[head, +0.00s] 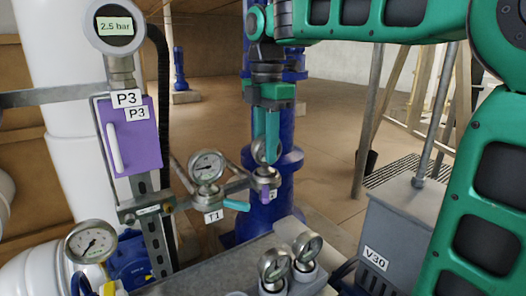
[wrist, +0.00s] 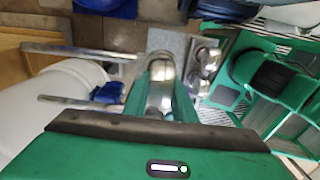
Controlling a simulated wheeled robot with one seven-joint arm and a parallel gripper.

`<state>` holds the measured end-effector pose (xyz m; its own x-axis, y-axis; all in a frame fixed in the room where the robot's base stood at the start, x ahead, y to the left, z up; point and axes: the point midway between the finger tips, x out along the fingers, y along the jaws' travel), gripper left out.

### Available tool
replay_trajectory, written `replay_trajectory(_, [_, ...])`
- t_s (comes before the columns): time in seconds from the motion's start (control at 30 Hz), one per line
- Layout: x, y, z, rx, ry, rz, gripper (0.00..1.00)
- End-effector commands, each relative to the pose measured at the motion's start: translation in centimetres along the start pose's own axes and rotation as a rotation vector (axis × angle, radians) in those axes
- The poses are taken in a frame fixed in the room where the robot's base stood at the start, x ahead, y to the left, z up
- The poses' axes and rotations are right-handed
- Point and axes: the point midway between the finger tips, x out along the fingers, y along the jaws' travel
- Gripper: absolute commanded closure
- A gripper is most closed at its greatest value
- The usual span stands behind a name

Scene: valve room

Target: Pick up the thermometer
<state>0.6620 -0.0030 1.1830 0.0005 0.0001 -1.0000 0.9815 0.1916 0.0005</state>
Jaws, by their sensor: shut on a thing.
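The thermometer, a round metal dial gauge (head: 258,152), is between the fingers of my gripper (head: 268,152) in the middle of the head view. The green fingers hide part of its dial. Its metal body (wrist: 160,72) also shows between the fingers in the wrist view. My gripper is shut on it. Below it in the head view is a purple fitting (head: 266,181) on the pipe branch. I cannot tell whether the thermometer is still seated in this fitting.
Another dial gauge (head: 208,167) with a T1 tag stands close to the left. A purple box (head: 138,145) and a digital gauge (head: 115,27) are farther left. Two gauges (head: 275,268) (head: 306,248) stand on the grey surface in front. A grey V30 box (head: 395,235) is at right.

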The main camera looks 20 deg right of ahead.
Motion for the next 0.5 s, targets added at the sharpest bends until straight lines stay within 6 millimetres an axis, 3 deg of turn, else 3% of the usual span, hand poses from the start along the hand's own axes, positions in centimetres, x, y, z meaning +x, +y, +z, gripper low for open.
replay_trajectory(0.27, [-2.5, 0.1, 0.0, -0.002, -0.001, 0.003, 0.94])
replay_trajectory(0.5, [-3.4, 0.0, -0.1, -0.003, 0.001, 0.001, 0.94])
